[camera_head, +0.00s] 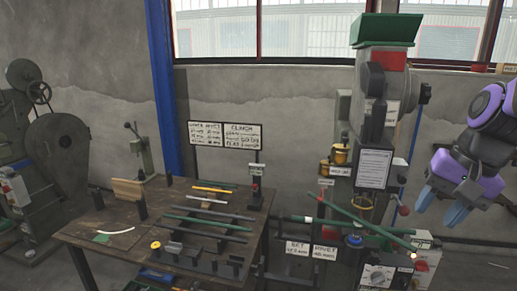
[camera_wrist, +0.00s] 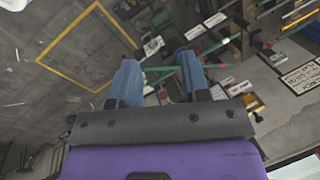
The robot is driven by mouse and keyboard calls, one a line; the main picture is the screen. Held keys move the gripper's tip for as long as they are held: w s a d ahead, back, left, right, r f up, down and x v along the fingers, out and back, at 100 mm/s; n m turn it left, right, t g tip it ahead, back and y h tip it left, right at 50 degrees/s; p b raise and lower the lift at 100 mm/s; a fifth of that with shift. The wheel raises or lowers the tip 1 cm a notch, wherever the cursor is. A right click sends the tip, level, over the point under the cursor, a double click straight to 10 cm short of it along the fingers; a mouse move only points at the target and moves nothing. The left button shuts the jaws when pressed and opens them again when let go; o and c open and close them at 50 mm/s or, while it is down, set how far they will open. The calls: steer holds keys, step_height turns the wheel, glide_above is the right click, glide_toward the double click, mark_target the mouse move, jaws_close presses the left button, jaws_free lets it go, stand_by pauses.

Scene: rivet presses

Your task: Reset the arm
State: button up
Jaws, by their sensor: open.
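My arm and gripper (camera_head: 443,204) are at the right of the head view, raised in the air beside the green rivet press (camera_head: 374,160). The gripper is purple with two blue fingers. In the wrist view my gripper (camera_wrist: 158,78) shows its two blue fingers spread apart, with nothing between them but background. The fingers point down and to the left in the head view. The gripper appears apart from the press; the exact distance is hard to tell.
A wooden workbench (camera_head: 130,215) with several rods stands left of the press. A long green rod (camera_head: 365,222) sticks out at the press. Another machine (camera_head: 60,150) stands far left. A blue post (camera_head: 165,90) and signs (camera_head: 225,134) are behind. The wrist view shows open floor with a yellow outline (camera_wrist: 75,25).

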steer(key=s+r+n+t+h, duration=0.2)
steer(key=s+r+n, duration=0.3)
steer(key=s, duration=0.3)
steer(key=shift+s+a+r+n+t, duration=0.25)
steer(key=shift+a+n+t, duration=0.15)
steer(key=shift+n+t, duration=0.35)
